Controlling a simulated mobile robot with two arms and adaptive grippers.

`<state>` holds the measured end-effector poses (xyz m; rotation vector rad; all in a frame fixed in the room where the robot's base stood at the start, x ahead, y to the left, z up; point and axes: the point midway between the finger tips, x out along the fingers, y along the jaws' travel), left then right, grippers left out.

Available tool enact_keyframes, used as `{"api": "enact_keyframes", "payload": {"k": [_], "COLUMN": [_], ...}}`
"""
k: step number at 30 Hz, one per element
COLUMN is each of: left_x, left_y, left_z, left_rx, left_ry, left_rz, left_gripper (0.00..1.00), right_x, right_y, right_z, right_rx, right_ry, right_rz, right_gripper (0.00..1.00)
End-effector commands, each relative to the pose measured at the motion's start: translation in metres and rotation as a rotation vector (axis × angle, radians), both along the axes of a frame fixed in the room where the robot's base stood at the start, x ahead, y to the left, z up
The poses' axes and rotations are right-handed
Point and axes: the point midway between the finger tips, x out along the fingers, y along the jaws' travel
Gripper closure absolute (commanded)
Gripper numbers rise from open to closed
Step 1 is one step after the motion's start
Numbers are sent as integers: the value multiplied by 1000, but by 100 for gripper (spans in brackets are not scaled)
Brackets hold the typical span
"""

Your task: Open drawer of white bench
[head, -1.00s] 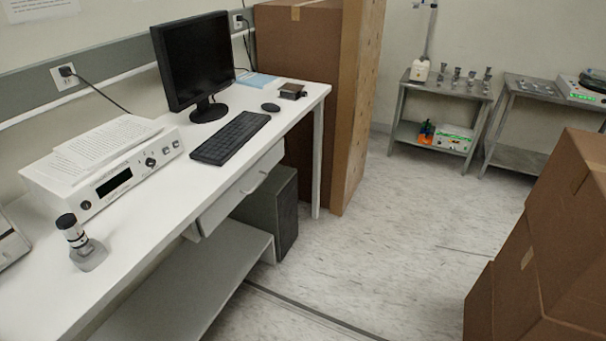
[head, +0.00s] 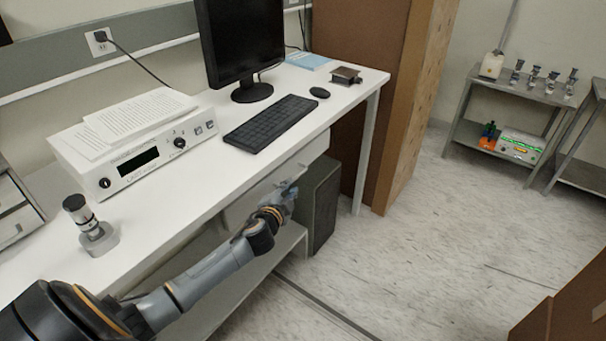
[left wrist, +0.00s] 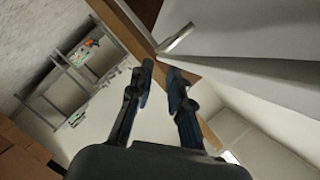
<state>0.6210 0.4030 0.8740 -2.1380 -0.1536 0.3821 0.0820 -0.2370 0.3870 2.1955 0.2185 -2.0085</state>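The white bench (head: 215,185) runs along the wall at the left of the head view. Its drawer (head: 316,151) sits under the bench top and looks closed; my left arm covers part of its front. My left gripper (head: 284,196) is in front of the drawer, near its handle. In the left wrist view the left gripper (left wrist: 161,78) has its two dark fingers apart with nothing between them. A pale bar handle (left wrist: 177,38) shows just beyond the fingertips, and they look apart from it. My right gripper is out of view.
A monitor (head: 240,45), keyboard (head: 271,122), white instrument (head: 135,145) with papers and a microscope-like device (head: 90,228) stand on the bench. A dark cabinet (head: 321,205) is under it. Tall cardboard boxes (head: 385,110) stand at its far end. The floor (head: 420,250) to the right is clear.

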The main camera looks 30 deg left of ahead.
Motion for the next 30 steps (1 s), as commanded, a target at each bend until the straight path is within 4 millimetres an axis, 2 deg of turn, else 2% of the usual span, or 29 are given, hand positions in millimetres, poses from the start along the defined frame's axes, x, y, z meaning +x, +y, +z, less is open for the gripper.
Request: {"api": "enact_keyframes", "payload": {"k": [1,6,15,21,29,30], "left_x": [12,43,83,91,92,92], "left_y": [4,12,22,24,24,24], "left_z": [-1,-9,-20,-22,-22,-22], "left_rx": [0,-1,-2,-3,-2,-2], "left_ry": [-1,0,0,2,2,2], "left_rz": [3,3,1,0,0,0], "left_gripper": [81,81,81,81,81,88], "right_x": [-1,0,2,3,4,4], "right_y": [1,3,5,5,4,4], "right_z": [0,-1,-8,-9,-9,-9], "right_rx": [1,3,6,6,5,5], "right_ry": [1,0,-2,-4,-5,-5], "right_rz": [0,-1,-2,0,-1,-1], "right_gripper": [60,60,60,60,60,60]}}
